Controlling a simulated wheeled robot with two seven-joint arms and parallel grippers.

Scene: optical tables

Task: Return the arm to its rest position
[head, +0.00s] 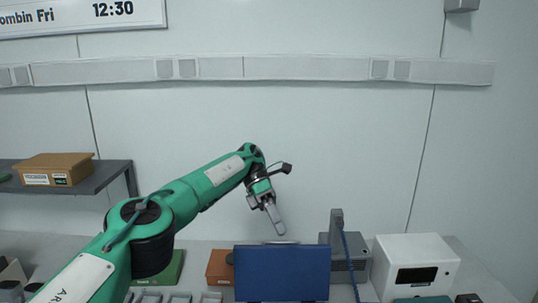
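My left arm (187,200), green and black, comes in from the lower left and reaches toward the middle of the view. Its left gripper (278,226) points down and slightly right above the bench, just above the back edge of a dark blue panel (283,273). The fingers overlap from this angle, so I cannot tell whether they are apart. I see nothing held between them. My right arm and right gripper are not in view.
A grey device (342,262) with a blue cable and a white box (412,262) with a dark window stand right of the panel. An orange box (219,267) and a green box (166,269) stand left. A shelf (104,176) holds a brown carton (58,167).

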